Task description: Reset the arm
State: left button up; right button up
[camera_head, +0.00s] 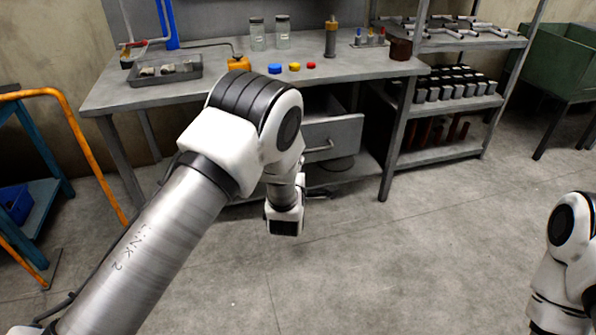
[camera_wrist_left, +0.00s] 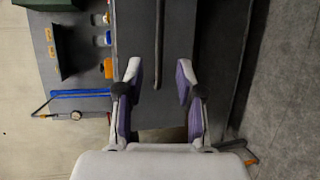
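My left arm (camera_head: 250,125) reaches out over the floor in front of the workbench and bends downward, its wrist end (camera_head: 285,215) low before the bench. In the left wrist view my left gripper (camera_wrist_left: 159,75) has its two purple-padded fingers spread apart, with nothing between the pads. Beyond the fingers is a grey drawer front with a long handle (camera_wrist_left: 158,45); I see no contact with it. In the head view the fingers are mostly hidden behind the wrist. My right arm (camera_head: 565,255) shows partly at the right edge; its gripper is out of view.
The workbench (camera_head: 115,98) carries a dark tray (camera_head: 165,72), glass jars (camera_head: 283,32), an orange oil can (camera_head: 238,62) and coloured caps (camera_head: 275,69). Its drawer (camera_head: 333,137) stands pulled out. A metal shelf (camera_head: 445,106) stands to the right. Floor in front is clear.

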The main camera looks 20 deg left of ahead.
pick_arm(q)
jog(key=shift+s, duration=0.4)
jog(key=s+a+f+m+g+h, duration=0.1)
jog(key=s+a+f+m+g, duration=0.3)
jog(key=s+f, duration=0.8)
jog(key=s+a+f+m+g, duration=0.2)
jog(key=s+f+g, duration=0.3)
jog(key=s+f, duration=0.65)
jog(key=s+d+r+m+g+h, duration=0.1)
jog(key=s+m+g, duration=0.2)
jog(key=s+m, duration=0.55)
jog(key=s+d+m+g+h, duration=0.1)
jog(key=s+d+m+g, duration=0.3)
jog(key=s, duration=0.8)
notch_tip(320, 180, up, 16)
jog(key=a+m+p, duration=0.2)
jog(key=p, duration=1.4)
